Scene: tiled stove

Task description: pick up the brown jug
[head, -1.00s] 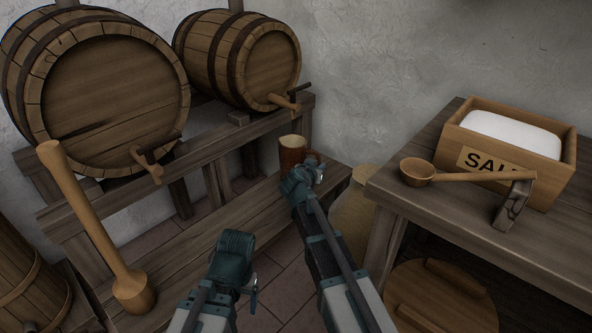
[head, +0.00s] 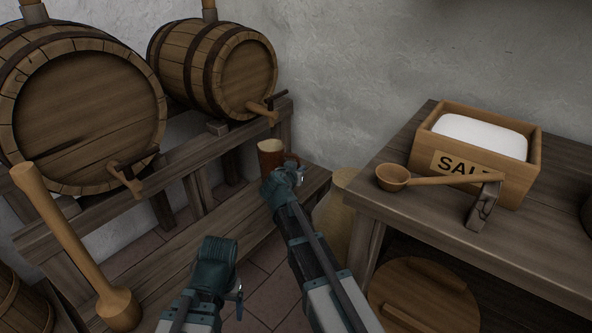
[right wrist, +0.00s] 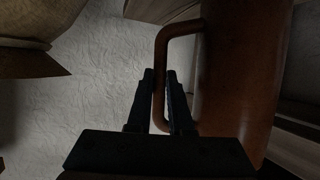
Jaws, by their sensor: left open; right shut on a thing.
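The brown jug (head: 268,160) has a pale top and stands upright at the far end of the low bench, below the smaller barrel. My right gripper (head: 281,178) is at its near side and hides part of it. In the right wrist view the jug's body (right wrist: 236,85) fills the right side, and its handle (right wrist: 181,30) loops to the left. My right gripper (right wrist: 160,76) is shut on that handle, one finger on each side. I cannot tell whether the jug's base touches the bench. My left gripper (head: 220,255) is open, low and nearer, apart from the jug; its fingers are mostly hidden.
The low bench (head: 165,285) runs along the barrel rack. A large barrel (head: 85,110) and a smaller barrel (head: 250,78) with taps lie above. A wooden masher (head: 75,245) leans at left. A table (head: 400,225) at right holds a salt box (head: 478,165) and a ladle (head: 392,178).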

